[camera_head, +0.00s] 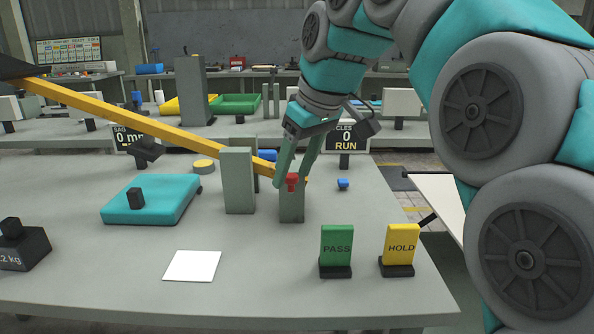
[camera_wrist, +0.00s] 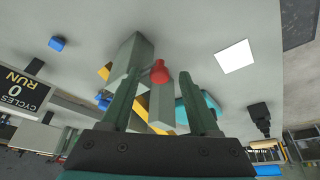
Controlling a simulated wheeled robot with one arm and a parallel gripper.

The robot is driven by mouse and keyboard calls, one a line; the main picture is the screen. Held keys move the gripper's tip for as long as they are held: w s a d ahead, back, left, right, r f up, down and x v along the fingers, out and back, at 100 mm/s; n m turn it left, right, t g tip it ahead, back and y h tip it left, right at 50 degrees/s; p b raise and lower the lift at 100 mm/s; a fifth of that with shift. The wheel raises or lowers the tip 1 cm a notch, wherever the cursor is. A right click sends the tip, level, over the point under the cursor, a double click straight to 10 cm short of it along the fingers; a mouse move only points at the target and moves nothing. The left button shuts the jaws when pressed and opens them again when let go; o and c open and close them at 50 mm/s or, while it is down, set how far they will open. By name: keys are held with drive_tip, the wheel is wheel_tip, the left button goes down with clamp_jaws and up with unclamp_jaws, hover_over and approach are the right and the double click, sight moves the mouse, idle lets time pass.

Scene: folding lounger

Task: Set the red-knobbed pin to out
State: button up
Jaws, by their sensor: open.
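The red-knobbed pin (camera_head: 292,181) sits at the top of the front face of the right grey post (camera_head: 291,208). In the wrist view, the red knob (camera_wrist: 159,71) lies between my two fingers, a little beyond their tips. My gripper (camera_head: 296,180) is open, its fingers pointing down around the knob from above. I cannot tell whether the fingers touch the knob. A yellow bar (camera_head: 150,125) slopes down from the upper left and ends at the posts. The pin's shaft is hidden.
A second grey post (camera_head: 238,182) stands close on the left. A teal block (camera_head: 152,200) lies farther left. PASS (camera_head: 336,246) and HOLD (camera_head: 401,246) signs stand at front right. A small blue piece (camera_head: 343,184) lies right of the pin. A white card (camera_head: 193,266) lies in front.

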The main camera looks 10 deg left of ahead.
clamp_jaws()
idle(0.5)
idle(0.9)
